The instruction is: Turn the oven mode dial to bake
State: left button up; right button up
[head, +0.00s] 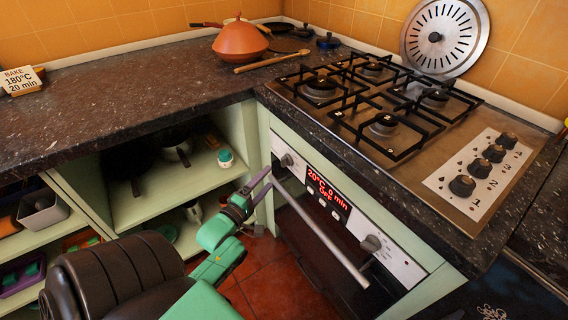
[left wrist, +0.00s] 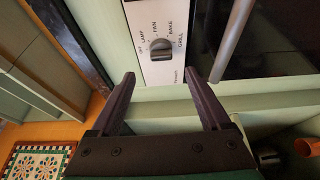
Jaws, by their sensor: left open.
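The oven mode dial (head: 287,160) is a dark round knob at the left end of the oven's white panel. In the left wrist view the dial (left wrist: 161,50) shows close up, with OFF, LAMP, FAN, BAKE and GRILL printed around it. Which label it points to I cannot tell for certain. My left gripper (head: 262,181) is just below and left of the dial in the head view. In the left wrist view its open, empty fingers (left wrist: 160,76) lie on either side below the dial, apart from it. My right gripper is not in view.
The oven display (head: 328,193) reads 20°C, 0 min, OFF. The oven door handle (head: 322,232) runs below the panel. A second knob (head: 371,243) is at the panel's right. A card (head: 20,80) reads BAKE 180°C 20 min. Open shelves (head: 170,190) stand left of my gripper.

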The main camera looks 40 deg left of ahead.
aim_at(282, 164)
pick_arm(q)
jog(key=w, duration=0.8)
jog(key=shift+w+a+f+b, duration=0.15)
jog(key=shift+w+a+b, duration=0.1)
jog(key=shift+a+b, duration=0.15)
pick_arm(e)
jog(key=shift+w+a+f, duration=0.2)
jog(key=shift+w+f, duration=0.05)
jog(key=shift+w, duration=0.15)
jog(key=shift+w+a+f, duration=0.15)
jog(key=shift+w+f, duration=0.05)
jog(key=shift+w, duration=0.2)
pick_arm(q)
jog(key=shift+c, duration=0.3)
grip_shut()
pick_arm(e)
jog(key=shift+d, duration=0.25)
